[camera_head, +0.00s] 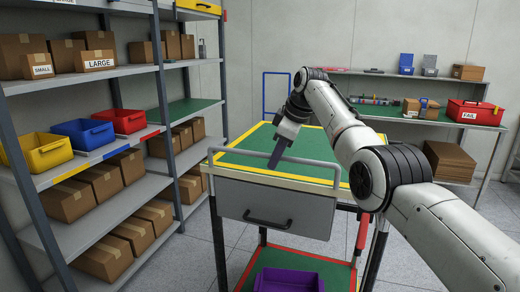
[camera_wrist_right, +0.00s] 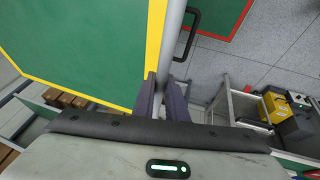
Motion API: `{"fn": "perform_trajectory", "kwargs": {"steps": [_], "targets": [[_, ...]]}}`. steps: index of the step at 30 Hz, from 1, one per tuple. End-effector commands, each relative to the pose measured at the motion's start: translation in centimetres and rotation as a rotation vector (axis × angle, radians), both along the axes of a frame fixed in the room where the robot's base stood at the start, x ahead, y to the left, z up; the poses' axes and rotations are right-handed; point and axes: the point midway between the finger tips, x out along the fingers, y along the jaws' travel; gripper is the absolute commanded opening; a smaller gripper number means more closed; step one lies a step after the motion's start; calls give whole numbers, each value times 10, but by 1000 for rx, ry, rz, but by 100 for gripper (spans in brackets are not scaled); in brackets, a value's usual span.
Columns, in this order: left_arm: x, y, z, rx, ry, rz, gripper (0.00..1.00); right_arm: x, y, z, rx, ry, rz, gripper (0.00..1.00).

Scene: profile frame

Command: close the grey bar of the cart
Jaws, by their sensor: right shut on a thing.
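The cart (camera_head: 232,165) has a green top with yellow edges and a grey front panel with a black handle (camera_head: 267,221). Its grey bar (camera_head: 310,163) is a loop along the front edge of the top, standing a little above it. In the right wrist view the bar (camera_wrist_right: 172,40) runs down from the top of the picture to between my fingers. My right gripper (camera_head: 274,162) reaches over the top from behind the bar and is shut on it at mid-length. My left gripper is not in view.
A shelf rack (camera_head: 105,72) with boxes and coloured bins stands left of the cart. A purple crate (camera_head: 288,281) sits on the cart's lower shelf. A bench (camera_head: 400,117) with a red box (camera_head: 474,112) stands at the back right. Tiled floor in front is clear.

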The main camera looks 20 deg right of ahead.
Motion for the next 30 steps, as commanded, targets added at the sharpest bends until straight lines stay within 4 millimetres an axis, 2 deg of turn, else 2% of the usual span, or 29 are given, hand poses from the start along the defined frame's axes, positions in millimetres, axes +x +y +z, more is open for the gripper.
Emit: {"fn": "perform_trajectory", "kwargs": {"steps": [2, 3, 6, 15, 19, 22, 30], "targets": [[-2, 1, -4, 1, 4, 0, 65, -1, 1, -4, -1, 5, 3, 0], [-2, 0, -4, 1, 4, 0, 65, -1, 1, -4, -1, 5, 3, 14], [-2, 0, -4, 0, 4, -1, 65, -1, 2, -4, -1, 5, 3, 31], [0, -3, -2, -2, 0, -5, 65, 0, 3, -2, -2, 1, 5, 31], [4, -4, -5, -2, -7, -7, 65, -3, 1, 7, -3, -4, 4, 31], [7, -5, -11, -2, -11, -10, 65, -10, -2, 21, -3, -5, 3, 31], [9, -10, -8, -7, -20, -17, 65, -32, -9, 70, -2, -3, 3, 31]]}}
